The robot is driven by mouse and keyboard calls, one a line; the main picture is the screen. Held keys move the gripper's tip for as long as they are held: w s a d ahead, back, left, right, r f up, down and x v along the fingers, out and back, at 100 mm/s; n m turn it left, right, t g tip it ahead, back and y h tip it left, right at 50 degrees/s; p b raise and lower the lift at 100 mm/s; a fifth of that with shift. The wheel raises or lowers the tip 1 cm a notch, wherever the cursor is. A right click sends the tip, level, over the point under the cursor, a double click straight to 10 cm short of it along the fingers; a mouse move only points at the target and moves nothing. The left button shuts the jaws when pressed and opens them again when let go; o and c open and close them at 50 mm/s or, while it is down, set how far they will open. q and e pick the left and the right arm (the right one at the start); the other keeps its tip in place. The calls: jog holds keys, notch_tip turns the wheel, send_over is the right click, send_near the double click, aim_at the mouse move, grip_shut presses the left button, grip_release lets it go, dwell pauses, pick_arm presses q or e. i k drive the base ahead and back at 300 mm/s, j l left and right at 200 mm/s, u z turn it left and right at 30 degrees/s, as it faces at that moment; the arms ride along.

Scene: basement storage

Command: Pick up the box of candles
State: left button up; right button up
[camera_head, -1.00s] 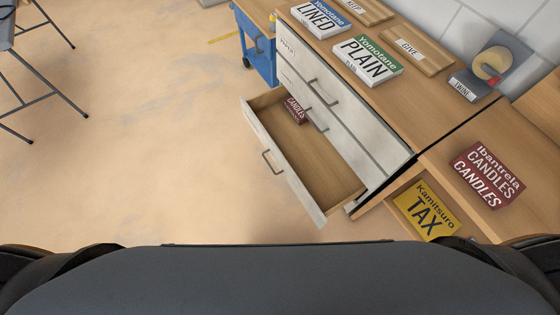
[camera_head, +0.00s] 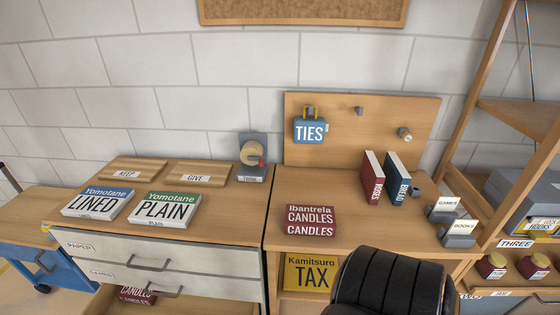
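A dark red box labelled "Ibantrela CANDLES" (camera_head: 311,221) lies on the wooden desk top, near its front edge. Another dark red box with "CANDLES" lettering (camera_head: 137,295) lies inside the open lower drawer at the bottom left, partly hidden by the drawer fronts above it. Neither of my grippers is in view.
White "PLAIN" (camera_head: 165,209) and "LINED" (camera_head: 97,202) boxes lie on the drawer cabinet. A yellow "TAX" box (camera_head: 309,272) sits below the desk top. A black chair (camera_head: 392,285) stands in front. Two upright books, one red (camera_head: 373,178), stand right of the candles.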

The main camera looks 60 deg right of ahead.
aim_at(300, 219)
jog(key=l+z, duration=0.1)
jog(key=z, duration=1.9)
jog(key=l+u, duration=0.3)
jog(key=u, duration=0.15)
jog(key=i, duration=0.05)
